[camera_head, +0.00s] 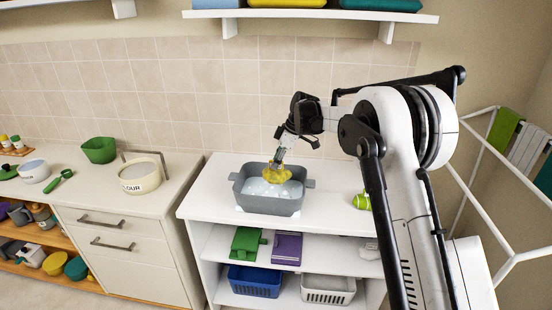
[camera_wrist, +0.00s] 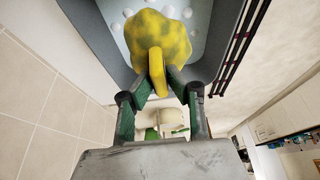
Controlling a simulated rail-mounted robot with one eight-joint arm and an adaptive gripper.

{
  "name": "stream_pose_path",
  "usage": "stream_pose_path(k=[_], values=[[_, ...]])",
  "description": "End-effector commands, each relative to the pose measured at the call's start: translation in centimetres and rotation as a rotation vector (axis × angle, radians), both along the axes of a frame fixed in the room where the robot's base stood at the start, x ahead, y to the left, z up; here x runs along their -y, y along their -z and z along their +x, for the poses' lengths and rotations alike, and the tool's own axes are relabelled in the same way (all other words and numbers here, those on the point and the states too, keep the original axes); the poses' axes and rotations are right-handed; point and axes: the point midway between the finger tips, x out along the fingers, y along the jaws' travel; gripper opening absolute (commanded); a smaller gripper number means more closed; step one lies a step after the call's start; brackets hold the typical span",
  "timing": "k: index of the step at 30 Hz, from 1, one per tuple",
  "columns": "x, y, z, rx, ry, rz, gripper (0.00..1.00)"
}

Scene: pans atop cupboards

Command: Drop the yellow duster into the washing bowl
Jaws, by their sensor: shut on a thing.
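The yellow duster (camera_head: 277,174) hangs from my gripper (camera_head: 281,152) over the grey washing bowl (camera_head: 272,203), which holds pale blue, bubbly water. In the wrist view the duster (camera_wrist: 157,45) is pinched between the two fingertips of my gripper (camera_wrist: 157,80) and spreads out beyond them. The washing bowl (camera_wrist: 205,30) shows behind it with white bubbles. The duster's lower part is within the bowl's outline in the head view; I cannot tell whether it touches the water.
The bowl stands on a white shelf unit (camera_head: 340,205). A green bottle (camera_head: 362,201) stands to its right. A counter (camera_head: 100,195) with a flour tin (camera_head: 139,176) is to the left. A tiled wall is behind, and a drying rack (camera_head: 478,170) stands at right.

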Motion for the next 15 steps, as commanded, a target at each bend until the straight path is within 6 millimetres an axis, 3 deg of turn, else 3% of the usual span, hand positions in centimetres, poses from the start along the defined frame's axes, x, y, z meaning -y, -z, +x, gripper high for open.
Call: stream_pose_path(k=[4,12,13,15], values=[[0.0,1.0,0.01,0.0,0.0,0.0,0.0],[0.0,1.07,0.01,0.0,0.0,0.0,0.0],[0.0,1.07,0.0,0.0,0.0,0.0,0.17],[0.0,1.06,0.0,0.0,0.0,0.0,0.26]])
